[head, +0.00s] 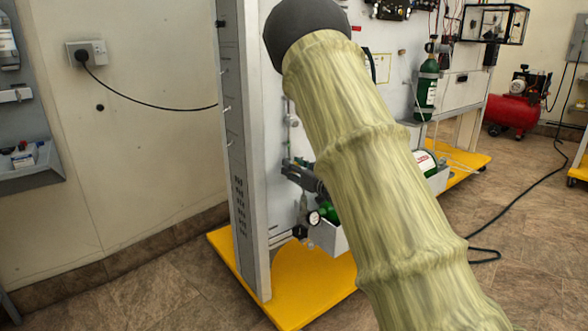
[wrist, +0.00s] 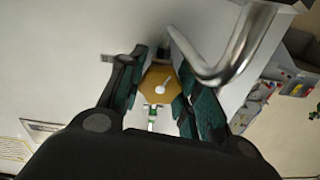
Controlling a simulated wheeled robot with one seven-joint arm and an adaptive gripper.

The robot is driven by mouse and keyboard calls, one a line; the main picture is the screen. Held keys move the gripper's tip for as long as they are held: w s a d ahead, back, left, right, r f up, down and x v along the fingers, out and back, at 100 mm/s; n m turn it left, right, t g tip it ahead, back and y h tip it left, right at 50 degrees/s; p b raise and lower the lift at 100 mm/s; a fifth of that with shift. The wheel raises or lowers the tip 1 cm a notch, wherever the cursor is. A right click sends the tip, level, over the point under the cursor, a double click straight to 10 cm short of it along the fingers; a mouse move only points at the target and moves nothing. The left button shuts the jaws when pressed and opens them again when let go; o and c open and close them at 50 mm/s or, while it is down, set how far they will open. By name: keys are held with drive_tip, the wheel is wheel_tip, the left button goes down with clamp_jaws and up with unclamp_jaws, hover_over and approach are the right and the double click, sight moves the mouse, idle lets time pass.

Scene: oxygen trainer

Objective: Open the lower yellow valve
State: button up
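A yellow eight-sided valve knob (wrist: 159,84) with a small pale pointer on its face shows in the middle of the wrist view, on a whitish panel. My gripper (wrist: 161,82) has its two dark, green-padded fingers spread, one on each side of the knob. The fingertips are close to its edges, but I cannot tell whether they touch it. Whether this is the lower yellow valve does not show. In the head view my arm, with a streaked yellow-green sleeve, covers much of the trainer panel (head: 270,120).
A bent metal pipe (wrist: 232,55) runs close beside the right finger. In the head view, green cylinders (head: 427,85) and a small gauge (head: 314,218) are on the trainer, above its yellow base (head: 300,290). A red compressor (head: 512,112) stands far right.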

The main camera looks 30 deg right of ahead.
drive_tip(key=shift+r, duration=0.1)
drive_tip(key=shift+c, duration=0.2)
drive_tip(key=shift+n+p, duration=1.45)
drive_tip(key=shift+n, duration=0.85)
drive_tip(key=o, duration=1)
drive_tip(key=shift+o, duration=0.2)
drive_tip(key=shift+s, duration=0.1)
